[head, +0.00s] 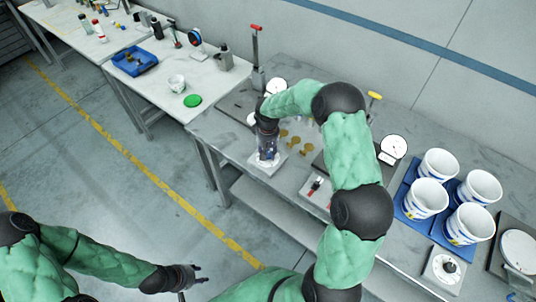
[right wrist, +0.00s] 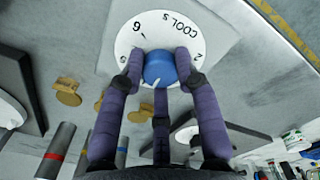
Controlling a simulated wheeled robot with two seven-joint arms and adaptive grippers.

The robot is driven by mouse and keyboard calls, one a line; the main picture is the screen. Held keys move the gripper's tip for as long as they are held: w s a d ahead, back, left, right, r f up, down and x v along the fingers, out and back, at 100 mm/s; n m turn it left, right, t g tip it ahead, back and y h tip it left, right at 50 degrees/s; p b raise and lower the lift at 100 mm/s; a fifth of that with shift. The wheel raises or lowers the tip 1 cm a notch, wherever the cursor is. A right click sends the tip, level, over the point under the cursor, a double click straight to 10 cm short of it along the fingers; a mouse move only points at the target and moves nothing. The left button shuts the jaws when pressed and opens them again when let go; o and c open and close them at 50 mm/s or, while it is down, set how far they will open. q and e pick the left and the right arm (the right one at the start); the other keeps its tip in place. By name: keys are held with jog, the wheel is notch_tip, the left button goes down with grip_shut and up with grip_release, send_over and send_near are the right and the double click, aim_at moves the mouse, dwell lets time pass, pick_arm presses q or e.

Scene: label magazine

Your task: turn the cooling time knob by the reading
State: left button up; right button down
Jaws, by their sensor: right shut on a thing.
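The cooling time knob (right wrist: 158,67) is blue with a pale pointer mark, in the middle of a round white dial (right wrist: 190,30) marked "COOL s" with numbers such as 6 and 2. My right gripper (right wrist: 158,72) is shut on the knob, with purple fingers on both sides of it. In the head view my right gripper (head: 266,155) points down over the white dial plate (head: 258,170) near the bench's front edge, and hides the knob. My left gripper (head: 201,274) is open and empty over the floor. The reading is too small to tell.
Two white round gauges, one (head: 393,147) beside a yellow-handled post and one (head: 276,87) near a red-handled post, stand on the grey bench (head: 215,128). A box with a red-and-black switch (head: 316,187) is right of the dial. White tubs (head: 425,197) stand on blue trays further right.

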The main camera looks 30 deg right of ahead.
jog(key=shift+w+r+m, duration=0.1)
jog(key=shift+w+m, duration=0.05)
jog(key=shift+m, duration=0.25)
jog(key=c, duration=0.9)
grip_release()
notch_tip(320, 180, up, 12)
